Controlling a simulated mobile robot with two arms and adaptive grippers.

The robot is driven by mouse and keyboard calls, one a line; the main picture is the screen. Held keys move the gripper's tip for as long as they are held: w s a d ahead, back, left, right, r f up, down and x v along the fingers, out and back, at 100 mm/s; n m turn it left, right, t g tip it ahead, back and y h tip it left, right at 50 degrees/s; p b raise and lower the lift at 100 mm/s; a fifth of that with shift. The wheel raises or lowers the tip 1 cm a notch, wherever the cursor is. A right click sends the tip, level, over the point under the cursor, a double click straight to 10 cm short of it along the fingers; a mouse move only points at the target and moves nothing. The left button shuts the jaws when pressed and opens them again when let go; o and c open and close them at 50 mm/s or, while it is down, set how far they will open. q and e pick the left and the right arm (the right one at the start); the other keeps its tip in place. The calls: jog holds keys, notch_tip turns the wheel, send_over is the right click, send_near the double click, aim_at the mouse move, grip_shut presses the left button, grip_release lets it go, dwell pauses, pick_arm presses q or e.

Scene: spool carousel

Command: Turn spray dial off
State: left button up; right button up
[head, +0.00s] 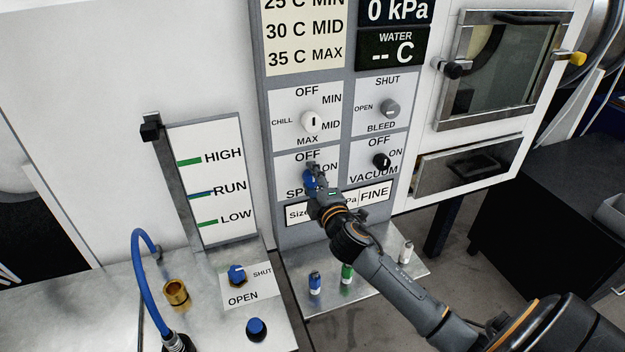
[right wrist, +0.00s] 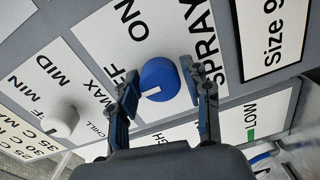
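The blue spray dial (right wrist: 163,78) sits on a white label panel with OFF, ON and SPRAY. Its white mark (right wrist: 151,92) points to the lower left in the right wrist view, roughly toward the OFF side. My right gripper (right wrist: 160,88) has one finger on each side of the dial, with narrow gaps, so it looks open around it. In the head view the dial (head: 309,180) is partly covered by my right gripper (head: 314,178). Part of the word OFF is hidden by a finger in the wrist view. My left gripper is not in view.
Close by are the white chill dial (head: 312,121), the grey bleed dial (head: 390,108) and the black vacuum dial (head: 381,161). Small bottles (head: 315,282) stand on a metal shelf below. A blue hose (head: 136,262) and a blue valve knob (head: 237,274) are at lower left.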

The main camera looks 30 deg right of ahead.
jog(key=shift+o, duration=0.3)
jog(key=v, duration=1.2)
